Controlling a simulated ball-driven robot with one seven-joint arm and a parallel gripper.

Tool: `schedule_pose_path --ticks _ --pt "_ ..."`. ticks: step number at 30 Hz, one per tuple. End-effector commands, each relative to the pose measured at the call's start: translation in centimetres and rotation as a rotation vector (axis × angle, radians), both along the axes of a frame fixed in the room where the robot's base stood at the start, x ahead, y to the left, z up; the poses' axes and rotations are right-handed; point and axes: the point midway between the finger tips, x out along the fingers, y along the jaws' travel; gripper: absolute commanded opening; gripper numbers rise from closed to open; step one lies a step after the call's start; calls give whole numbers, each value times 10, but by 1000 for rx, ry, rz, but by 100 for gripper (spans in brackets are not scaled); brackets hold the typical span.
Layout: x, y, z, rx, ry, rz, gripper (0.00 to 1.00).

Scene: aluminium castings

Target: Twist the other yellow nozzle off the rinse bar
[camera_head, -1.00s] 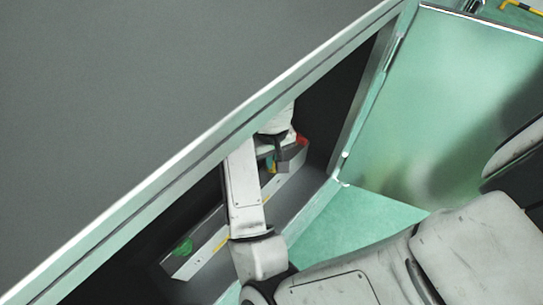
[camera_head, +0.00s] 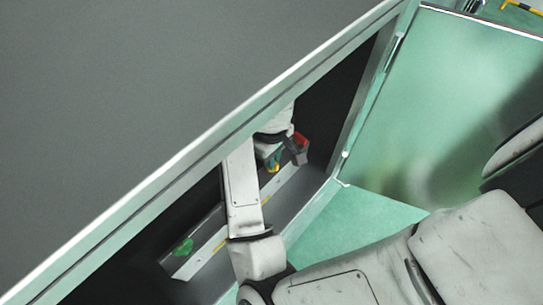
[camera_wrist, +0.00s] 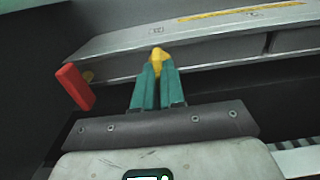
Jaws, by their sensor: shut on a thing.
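My gripper (camera_wrist: 158,88) has teal fingers, closed together on a small yellow nozzle (camera_wrist: 158,58). In the wrist view the nozzle's tip overlaps the edge of a long grey bar (camera_wrist: 110,42); I cannot tell whether it still touches the bar. In the head view my gripper (camera_head: 268,158) is inside the dark opening, with the yellow nozzle (camera_head: 274,168) showing at its fingertips. The grey bar (camera_head: 200,256) runs diagonally there, partly hidden behind my arm. The bar has a yellow strip (camera_wrist: 240,13) on its top face.
A green knob-like part (camera_head: 184,247) is at the bar's lower left end. A pale frame edge (camera_head: 200,163) borders the opening above my arm.

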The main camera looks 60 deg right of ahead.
Motion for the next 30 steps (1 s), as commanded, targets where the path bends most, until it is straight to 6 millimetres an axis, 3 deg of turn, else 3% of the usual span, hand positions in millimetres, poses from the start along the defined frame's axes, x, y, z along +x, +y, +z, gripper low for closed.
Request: schedule_pose_path --ticks 30 --pt "0 0 22 0 0 -2 0"
